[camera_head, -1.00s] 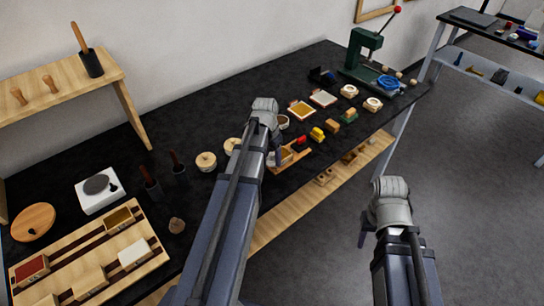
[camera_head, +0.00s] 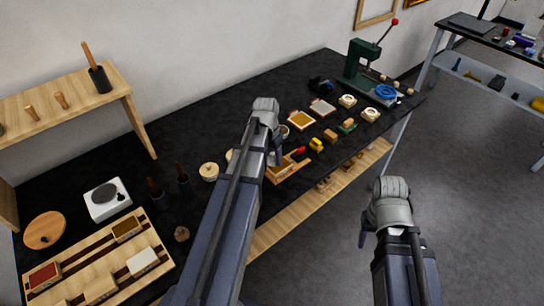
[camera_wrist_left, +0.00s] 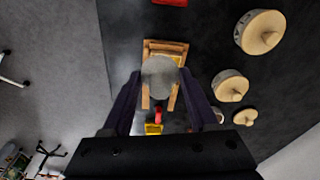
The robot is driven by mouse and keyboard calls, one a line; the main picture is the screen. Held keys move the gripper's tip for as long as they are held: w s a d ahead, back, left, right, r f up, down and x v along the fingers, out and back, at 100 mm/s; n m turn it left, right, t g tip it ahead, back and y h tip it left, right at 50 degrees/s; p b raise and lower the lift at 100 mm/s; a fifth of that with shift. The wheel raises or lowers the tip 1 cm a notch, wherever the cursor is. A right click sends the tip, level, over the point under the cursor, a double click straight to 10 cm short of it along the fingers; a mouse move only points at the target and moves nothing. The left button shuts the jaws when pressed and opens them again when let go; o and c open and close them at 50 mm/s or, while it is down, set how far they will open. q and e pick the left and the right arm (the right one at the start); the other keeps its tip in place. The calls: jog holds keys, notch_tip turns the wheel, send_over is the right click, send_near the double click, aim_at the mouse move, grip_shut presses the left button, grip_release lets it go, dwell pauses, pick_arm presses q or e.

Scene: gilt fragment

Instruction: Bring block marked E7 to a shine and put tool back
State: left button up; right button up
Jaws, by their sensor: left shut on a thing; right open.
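My left gripper (camera_head: 275,157) is shut on a grey, round-faced thing (camera_wrist_left: 160,77), seen in the left wrist view. It is above a small open wooden holder (camera_head: 284,170), which also shows in the wrist view (camera_wrist_left: 166,46) with a yellowish surface inside. The round thing hides part of that surface, and I cannot tell whether they touch. No E7 mark is readable. A wooden tray (camera_head: 157,277) at lower left carries several blocks, among them a red one (camera_head: 44,276) and a white one (camera_head: 142,262). My right gripper (camera_head: 363,238) is open and empty, off the bench's front side.
A red piece (camera_head: 299,152) and a yellow piece (camera_head: 317,145) lie beside the holder. Round wooden-topped pots (camera_head: 209,172), a white hotplate (camera_head: 107,197) and dark-handled tools (camera_head: 182,178) stand to the left. A green press (camera_head: 360,62) stands at the far end.

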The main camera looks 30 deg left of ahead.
aim_at(272, 153)
pick_arm(q)
jog(key=shift+r+p, duration=1.5)
jog(key=shift+r, duration=0.1)
jog(key=shift+f, duration=0.1)
pick_arm(e)
notch_tip(272, 153, up, 3)
pick_arm(q)
jog(key=shift+s, duration=0.1)
